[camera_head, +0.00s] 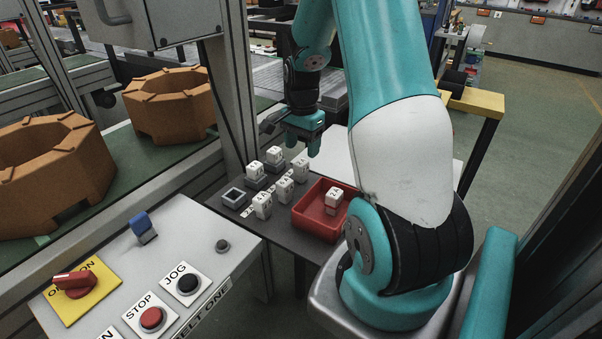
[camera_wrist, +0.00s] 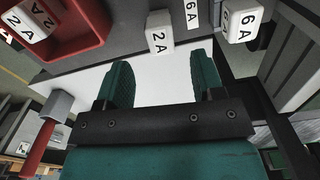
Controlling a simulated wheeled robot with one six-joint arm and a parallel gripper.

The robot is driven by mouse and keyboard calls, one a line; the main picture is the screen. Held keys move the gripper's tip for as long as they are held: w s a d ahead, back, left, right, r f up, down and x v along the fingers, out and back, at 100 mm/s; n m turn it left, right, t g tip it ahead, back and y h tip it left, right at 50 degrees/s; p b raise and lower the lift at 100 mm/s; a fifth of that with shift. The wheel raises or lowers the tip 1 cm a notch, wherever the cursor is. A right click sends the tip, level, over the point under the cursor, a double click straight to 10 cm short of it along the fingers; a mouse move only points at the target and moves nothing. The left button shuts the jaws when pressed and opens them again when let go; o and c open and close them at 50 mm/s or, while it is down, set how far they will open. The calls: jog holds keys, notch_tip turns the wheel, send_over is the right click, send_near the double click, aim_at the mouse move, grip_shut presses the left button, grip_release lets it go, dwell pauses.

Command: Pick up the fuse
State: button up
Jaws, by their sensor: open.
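Several white block fuses stand on a dark table (camera_head: 250,222). One fuse (camera_head: 262,204) is at the near side, one (camera_head: 285,189) in the middle, and others are behind. Another fuse (camera_head: 334,196) lies in a red tray (camera_head: 306,222). In the wrist view a fuse marked 2A (camera_wrist: 160,38) is ahead of the fingers, and one marked 6A (camera_wrist: 243,24) is to the right. A 2A fuse (camera_wrist: 27,22) shows in the tray at top left. My gripper (camera_head: 303,146) is open and empty at the table's far side. Its fingers (camera_wrist: 162,82) are apart, with no fuse between them.
An empty grey socket (camera_head: 234,197) sits at the table's left edge. A metal post stands close left of my gripper. A control panel (camera_head: 200,235) with buttons is in front, and a conveyor with orange octagonal parts (camera_head: 168,103) is left. A red-handled tool (camera_wrist: 40,145) shows at left.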

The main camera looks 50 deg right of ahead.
aim_at(301, 161)
notch_tip(301, 161, down, 7)
jog(key=shift+w+a+f, duration=0.1)
jog(key=shift+a+f, duration=0.05)
jog(key=shift+f, duration=0.05)
jog(key=c, duration=1)
